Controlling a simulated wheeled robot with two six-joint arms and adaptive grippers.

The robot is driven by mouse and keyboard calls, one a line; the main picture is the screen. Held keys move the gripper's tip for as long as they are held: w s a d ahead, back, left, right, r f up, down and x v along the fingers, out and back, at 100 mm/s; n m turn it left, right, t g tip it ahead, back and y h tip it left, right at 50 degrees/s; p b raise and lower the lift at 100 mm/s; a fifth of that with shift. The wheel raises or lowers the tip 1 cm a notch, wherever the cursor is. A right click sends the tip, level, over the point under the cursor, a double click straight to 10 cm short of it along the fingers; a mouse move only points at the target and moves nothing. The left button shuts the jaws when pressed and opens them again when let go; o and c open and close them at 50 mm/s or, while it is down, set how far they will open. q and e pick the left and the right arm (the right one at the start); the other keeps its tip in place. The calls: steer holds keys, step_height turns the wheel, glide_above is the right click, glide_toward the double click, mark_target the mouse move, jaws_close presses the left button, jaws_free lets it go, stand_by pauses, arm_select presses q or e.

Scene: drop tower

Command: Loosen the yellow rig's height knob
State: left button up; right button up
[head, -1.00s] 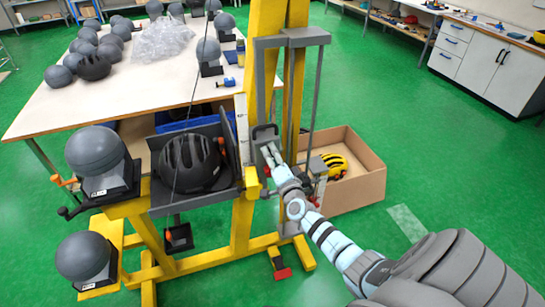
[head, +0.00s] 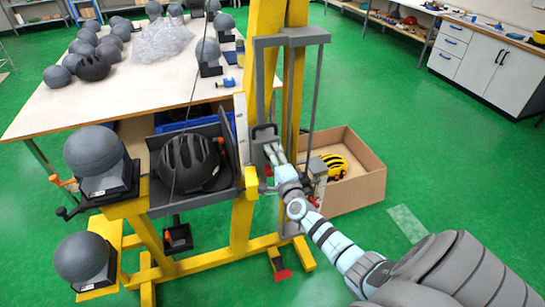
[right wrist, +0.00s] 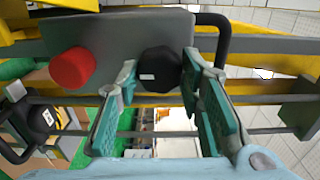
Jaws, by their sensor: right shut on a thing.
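The yellow rig (head: 264,20) stands in the middle of the head view, with a grey carriage (head: 264,132) on its upright. In the right wrist view, a black faceted knob (right wrist: 160,66) with a small white label sits on the carriage's grey plate (right wrist: 118,30). A red round knob (right wrist: 72,68) is to its left. My right gripper (right wrist: 160,80) is shut on the black knob, one finger on each side. In the head view my right gripper (head: 272,152) reaches the carriage from the lower right, hiding the knob. My left gripper is not in view.
A black helmet (head: 188,160) sits in the grey cradle left of the upright. Grey headforms (head: 95,150) stand further left. A cardboard box (head: 358,188) with a yellow helmet (head: 335,165) is behind my right arm.

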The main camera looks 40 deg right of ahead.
steer(key=o, duration=1.2)
steer(key=shift+c, duration=0.2)
steer(key=v, duration=1.2)
